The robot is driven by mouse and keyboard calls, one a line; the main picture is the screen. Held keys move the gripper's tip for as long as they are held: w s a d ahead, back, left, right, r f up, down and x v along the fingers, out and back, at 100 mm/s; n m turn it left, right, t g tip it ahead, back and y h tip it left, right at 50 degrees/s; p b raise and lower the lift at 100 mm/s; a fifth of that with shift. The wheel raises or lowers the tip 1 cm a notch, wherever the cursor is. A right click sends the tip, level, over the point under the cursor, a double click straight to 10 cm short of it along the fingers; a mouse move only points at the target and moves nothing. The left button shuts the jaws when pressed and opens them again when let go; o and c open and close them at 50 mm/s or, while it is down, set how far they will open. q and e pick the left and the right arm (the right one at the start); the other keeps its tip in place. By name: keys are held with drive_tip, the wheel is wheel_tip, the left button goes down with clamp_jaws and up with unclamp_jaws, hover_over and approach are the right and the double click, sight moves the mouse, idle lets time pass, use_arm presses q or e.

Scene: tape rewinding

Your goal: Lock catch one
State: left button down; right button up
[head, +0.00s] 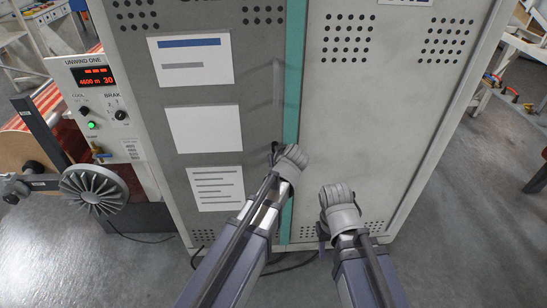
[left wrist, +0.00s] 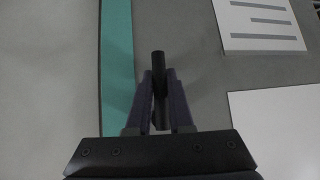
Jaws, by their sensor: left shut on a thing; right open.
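A black bar-shaped handle (left wrist: 158,72) stands on the grey door face beside the teal strip in the left wrist view. My left gripper (left wrist: 158,85) is shut on it, one purple finger on each side. In the head view the left gripper (head: 274,152) is at the left door, mostly hidden by its own wrist. My right gripper (head: 322,236) is low in front of the right door; its purple fingers show only in part. It is open and holds nothing I can see. I cannot tell from any label which part is catch one.
The grey cabinet (head: 400,130) fills the middle, with a teal strip (head: 293,75) between its doors and white sheets (head: 204,130) on the left one. At left are the UNWIND ONE panel (head: 110,130), a spoked handwheel (head: 92,190) and a roll.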

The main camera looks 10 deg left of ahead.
use_arm(q)
drive_tip(key=shift+d, duration=0.1)
idle(0.6)
drive_tip(key=c, duration=0.8)
unclamp_jaws()
drive_tip(key=shift+r, duration=0.1)
drive_tip(key=p+v, duration=0.5)
drive_tip(key=v, duration=0.2)
drive_tip(key=shift+s+r, duration=0.2)
drive_tip(key=shift+s, duration=0.05)
drive_tip(key=s+d+m+g+h+p, duration=0.1)
drive_tip(key=s+d+m+g+p, duration=0.2)
drive_tip(key=s, duration=0.7)
drive_tip(key=s+d+m+g+h+p, duration=0.2)
drive_tip(key=s+d+m+g+p, duration=0.1)
drive_tip(key=s, duration=0.7)
drive_tip(key=m+g+p, duration=0.1)
drive_tip(key=m+g, duration=0.1)
drive_tip(key=m, duration=0.1)
drive_tip(key=shift+s+d+r+g+p, duration=0.15)
drive_tip(key=shift+d+r+g+p, duration=0.05)
drive_tip(key=shift+d+g+p, duration=0.15)
